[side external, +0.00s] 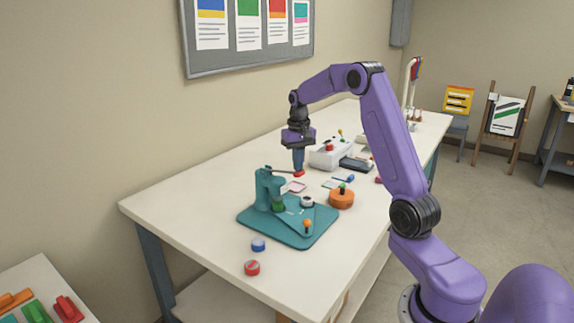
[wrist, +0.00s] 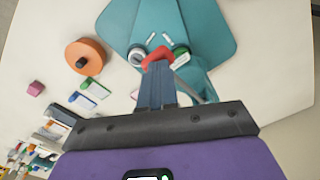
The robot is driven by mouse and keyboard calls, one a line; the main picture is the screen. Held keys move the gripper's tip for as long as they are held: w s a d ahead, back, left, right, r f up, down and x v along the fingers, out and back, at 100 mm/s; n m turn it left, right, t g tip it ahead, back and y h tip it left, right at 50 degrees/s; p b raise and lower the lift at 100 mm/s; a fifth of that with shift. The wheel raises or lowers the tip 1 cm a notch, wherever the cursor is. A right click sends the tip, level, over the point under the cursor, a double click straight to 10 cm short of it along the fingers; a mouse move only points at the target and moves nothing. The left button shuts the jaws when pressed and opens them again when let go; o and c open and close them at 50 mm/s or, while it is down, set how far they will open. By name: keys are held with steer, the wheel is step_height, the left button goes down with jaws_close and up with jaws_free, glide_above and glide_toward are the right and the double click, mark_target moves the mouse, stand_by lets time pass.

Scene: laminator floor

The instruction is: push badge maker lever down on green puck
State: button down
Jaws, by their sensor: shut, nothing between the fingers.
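The teal badge maker (side external: 264,190) stands on its teal base plate (side external: 290,232) on the white table. Its lever (side external: 283,171) sticks out to the right, roughly level, and ends in a red knob (side external: 299,174). The green puck (side external: 278,206) sits under the press head; in the wrist view its green edge (wrist: 181,50) shows beside the knob. My gripper (side external: 299,169) is shut and points down, its fingertips right at or just above the red knob. The wrist view shows the knob (wrist: 156,56) just past the fingertips; I cannot tell whether they touch.
A grey-white puck (side external: 307,202) sits on the base plate, with an orange-knobbed pin (side external: 307,225) near its front corner. An orange round item (side external: 341,198) stands to the right. Blue (side external: 258,245) and red (side external: 252,268) pucks lie in front. A white box (side external: 330,155) stands behind.

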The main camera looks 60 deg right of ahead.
steer(key=shift+r, duration=3.05)
steer(key=shift+a, duration=0.4)
steer(key=s+a+n, duration=0.4)
steer(key=a, duration=0.8)
steer(key=s+a+n, duration=0.4)
steer(key=s+a, duration=0.1)
steer(key=a, duration=0.7)
steer(key=s+a+f+n, duration=0.1)
steer(key=s+a+n, duration=0.1)
steer(key=s, duration=0.6)
steer(key=s+a+f+n, duration=0.2)
steer(key=s+n, duration=0.3)
steer(key=s, duration=0.3)
steer(key=s+a+f+n, duration=0.2)
steer(key=s+n, duration=0.1)
steer(key=s, duration=0.5)
steer(key=shift+a+f+n, duration=0.25)
steer(key=shift+n, duration=0.05)
